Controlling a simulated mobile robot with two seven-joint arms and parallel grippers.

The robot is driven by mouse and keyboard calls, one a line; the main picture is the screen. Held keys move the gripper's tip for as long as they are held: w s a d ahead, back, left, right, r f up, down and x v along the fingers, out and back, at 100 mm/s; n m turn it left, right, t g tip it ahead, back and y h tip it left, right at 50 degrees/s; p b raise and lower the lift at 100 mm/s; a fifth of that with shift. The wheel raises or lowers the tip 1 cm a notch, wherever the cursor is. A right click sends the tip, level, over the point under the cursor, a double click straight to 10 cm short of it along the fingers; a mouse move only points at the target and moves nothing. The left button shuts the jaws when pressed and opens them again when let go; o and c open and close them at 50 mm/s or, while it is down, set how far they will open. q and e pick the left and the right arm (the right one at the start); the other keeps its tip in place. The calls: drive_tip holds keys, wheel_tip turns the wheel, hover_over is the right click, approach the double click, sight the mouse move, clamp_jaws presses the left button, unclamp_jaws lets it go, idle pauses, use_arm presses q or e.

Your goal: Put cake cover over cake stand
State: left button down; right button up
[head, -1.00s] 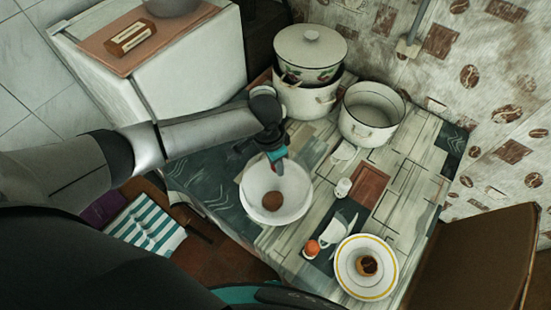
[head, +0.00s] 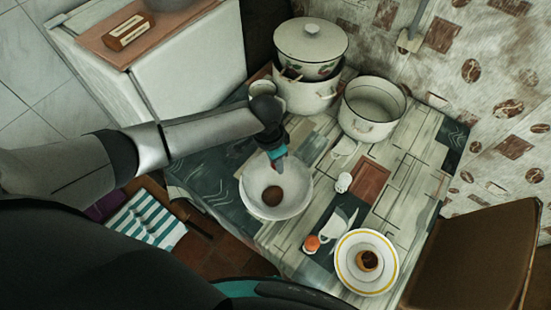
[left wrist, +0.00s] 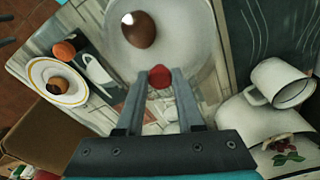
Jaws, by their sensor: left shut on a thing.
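My left gripper (head: 280,161) reaches over the round white cake stand (head: 270,217), which carries a round brown cake (head: 272,196). In the left wrist view my left gripper (left wrist: 158,84) is shut on a red knob (left wrist: 159,76), which appears to belong to the see-through cake cover (left wrist: 195,35). The cover's outline is faint. It lies above the stand, with the glossy brown cake (left wrist: 138,30) showing through. I cannot tell whether its rim touches the stand.
Enamel pots (head: 310,50) (head: 372,108) stand behind. A white mug (left wrist: 280,82) is near the pots.

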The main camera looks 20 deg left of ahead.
use_arm(q)
unclamp_jaws()
idle(0.8)
drive_tip(key=shift+r, duration=0.1)
wheel_tip(320, 180, up, 5)
drive_tip(key=p, duration=0.5)
drive_tip(key=shift+f, duration=0.2)
drive_tip(key=shift+r+p, duration=0.55)
drive_tip(key=shift+r, duration=0.55)
